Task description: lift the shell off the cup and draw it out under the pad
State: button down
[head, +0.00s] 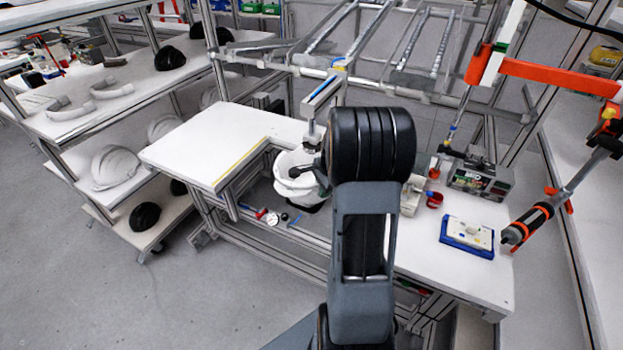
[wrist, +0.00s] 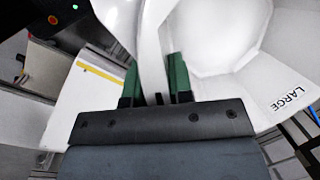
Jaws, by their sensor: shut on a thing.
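The white helmet shell (head: 291,170) is in the middle of the head view, in the cut-out of the white workbench. My arm hides part of it on the right. In the wrist view the white shell (wrist: 215,40) fills the upper right and bears the word LARGE. My gripper (wrist: 158,85) has green fingers on either side of the shell's rim and is shut on it. In the head view a pad on a vertical stem (head: 313,132) stands just above the shell. A dark base (head: 306,205) shows under the shell; I cannot tell whether they touch.
The white workbench (head: 195,150) with a yellow strip lies left of the shell. Small tools lie on a lower ledge (head: 268,216). A blue tray (head: 466,236) and a device (head: 478,180) stand at right. Shelves with helmet shells (head: 115,167) stand at left.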

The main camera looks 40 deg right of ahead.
jog(key=shift+w+d+r, duration=0.1)
jog(key=shift+r, duration=0.15)
jog(key=shift+w+d+r+t, duration=0.1)
jog(key=shift+w+r+t, duration=0.25)
jog(key=shift+r, duration=0.3)
jog(key=shift+w+d+r+t, duration=0.1)
jog(key=shift+w+r+t, duration=0.2)
jog(key=shift+r, duration=0.35)
jog(key=shift+a, duration=0.1)
